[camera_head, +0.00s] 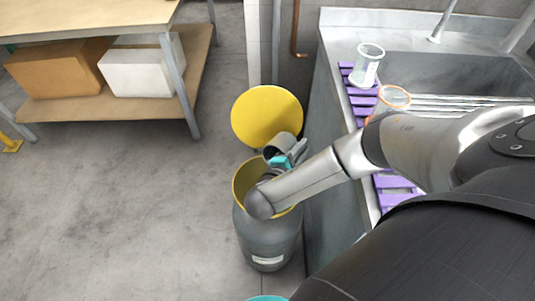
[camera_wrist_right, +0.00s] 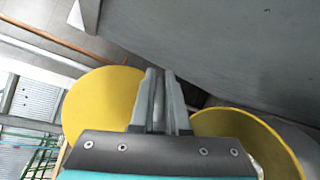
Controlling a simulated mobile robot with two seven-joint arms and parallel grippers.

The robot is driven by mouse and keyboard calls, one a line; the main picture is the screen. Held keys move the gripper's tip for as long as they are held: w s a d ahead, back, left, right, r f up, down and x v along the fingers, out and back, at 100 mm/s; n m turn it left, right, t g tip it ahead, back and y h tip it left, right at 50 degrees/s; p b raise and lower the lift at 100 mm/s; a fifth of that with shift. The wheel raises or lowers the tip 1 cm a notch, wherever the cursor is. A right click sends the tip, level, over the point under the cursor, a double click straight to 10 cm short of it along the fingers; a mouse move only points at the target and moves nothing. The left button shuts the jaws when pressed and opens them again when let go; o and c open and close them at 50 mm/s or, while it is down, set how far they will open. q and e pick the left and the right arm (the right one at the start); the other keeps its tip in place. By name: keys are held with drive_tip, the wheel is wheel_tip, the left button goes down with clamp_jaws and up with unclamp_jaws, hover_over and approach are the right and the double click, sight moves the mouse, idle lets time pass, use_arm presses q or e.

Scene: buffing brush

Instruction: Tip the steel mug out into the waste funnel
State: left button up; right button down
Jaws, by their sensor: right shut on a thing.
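The steel mug (camera_head: 279,146) is a small grey metal cup in the head view, tilted over, above the back rim of the waste funnel. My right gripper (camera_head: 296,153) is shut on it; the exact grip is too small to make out. The waste funnel (camera_head: 241,183) is yellow and sits on top of a grey drum (camera_head: 268,236). My right forearm covers part of its mouth. In the right wrist view the gripper fingers (camera_wrist_right: 162,95) are close together, and the yellow funnel (camera_wrist_right: 245,130) lies to their right. My left gripper is not in view.
A round yellow lid (camera_head: 267,116) stands behind the funnel. The steel sink counter (camera_head: 330,150) is close on the right, with a purple rack (camera_head: 362,88), a clear beaker (camera_head: 369,66) and an orange-rimmed vessel (camera_head: 394,97). The floor to the left is clear up to a shelved bench (camera_head: 95,35).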

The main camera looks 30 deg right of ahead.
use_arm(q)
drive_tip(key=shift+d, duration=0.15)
use_arm(e)
drive_tip(key=shift+s+a, duration=0.15)
drive_tip(key=shift+a, duration=0.15)
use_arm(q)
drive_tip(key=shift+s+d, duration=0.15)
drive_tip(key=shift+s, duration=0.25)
use_arm(e)
drive_tip(key=shift+s+a+f+t+h, duration=0.2)
drive_tip(key=shift+a+t+h, duration=0.1)
drive_tip(key=shift+h, duration=0.2)
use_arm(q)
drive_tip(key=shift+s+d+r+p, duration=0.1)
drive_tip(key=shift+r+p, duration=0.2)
use_arm(e)
drive_tip(key=shift+d+r, duration=0.1)
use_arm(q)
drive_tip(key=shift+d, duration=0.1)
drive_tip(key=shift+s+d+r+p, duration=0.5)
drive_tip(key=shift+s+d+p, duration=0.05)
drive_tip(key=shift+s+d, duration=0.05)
use_arm(e)
drive_tip(key=shift+s+a+r+h, duration=0.1)
drive_tip(key=shift+a+r+h, duration=0.1)
drive_tip(key=shift+h, duration=0.3)
